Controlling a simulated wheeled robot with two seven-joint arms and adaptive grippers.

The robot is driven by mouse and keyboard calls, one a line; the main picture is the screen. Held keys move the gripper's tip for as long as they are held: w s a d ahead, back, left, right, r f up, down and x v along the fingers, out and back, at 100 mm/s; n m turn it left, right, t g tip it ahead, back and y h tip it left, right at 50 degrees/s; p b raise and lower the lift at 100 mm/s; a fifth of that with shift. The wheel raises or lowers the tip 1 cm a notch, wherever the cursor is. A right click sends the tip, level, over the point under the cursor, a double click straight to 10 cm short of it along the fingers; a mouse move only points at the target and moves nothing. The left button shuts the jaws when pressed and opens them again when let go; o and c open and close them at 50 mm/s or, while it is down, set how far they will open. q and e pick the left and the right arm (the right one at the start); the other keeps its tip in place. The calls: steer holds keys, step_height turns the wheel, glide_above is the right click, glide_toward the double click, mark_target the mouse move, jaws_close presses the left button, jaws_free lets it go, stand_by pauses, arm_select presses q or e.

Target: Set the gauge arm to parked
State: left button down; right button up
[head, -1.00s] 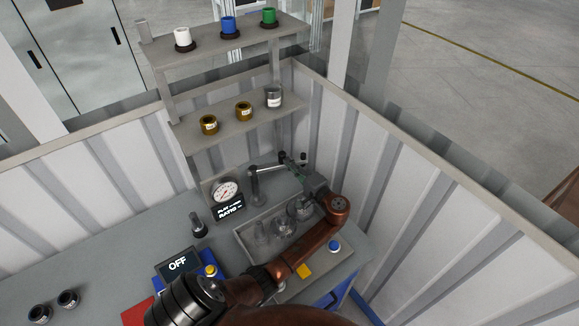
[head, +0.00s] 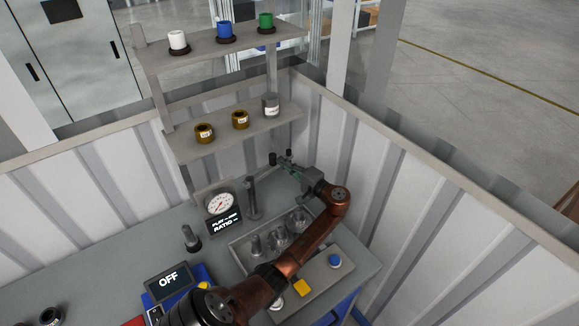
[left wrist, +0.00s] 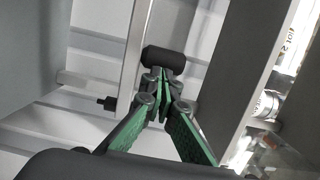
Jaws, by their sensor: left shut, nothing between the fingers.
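The gauge arm's grey post (head: 252,200) stands upright on the bench behind the clear-part tray. In the head view its thin bar runs from the post top towards the back right, partly hidden near my gripper. My left gripper (head: 290,164) is at the bar's far end, with small dark knobs around it. In the left wrist view my left gripper (left wrist: 162,80) has its green-padded fingers shut and empty. Its tips are at a black rounded knob (left wrist: 164,60); I cannot tell whether they touch. A pale bar (left wrist: 134,65) passes just left of the fingers. My right gripper is not seen.
A dial gauge (head: 218,204) with a ratio display stands left of the post. A tray (head: 240,258) of clear parts, a blue button (head: 335,261), a yellow block (head: 301,287) and an OFF display (head: 168,279) lie nearer. Shelves (head: 210,146) and ribbed walls close the back and right.

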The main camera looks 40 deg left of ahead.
arm_select(q)
steer(key=shift+w, duration=0.1)
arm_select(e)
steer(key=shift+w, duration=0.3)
arm_select(q)
steer(key=w+d+b, duration=0.2)
steer(key=w+d, duration=0.2)
steer(key=d, duration=0.9)
steer(key=shift+d, duration=0.25)
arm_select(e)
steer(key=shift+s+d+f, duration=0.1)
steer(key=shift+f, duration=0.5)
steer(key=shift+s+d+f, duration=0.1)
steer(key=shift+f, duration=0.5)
arm_select(q)
steer(key=shift+a, duration=0.15)
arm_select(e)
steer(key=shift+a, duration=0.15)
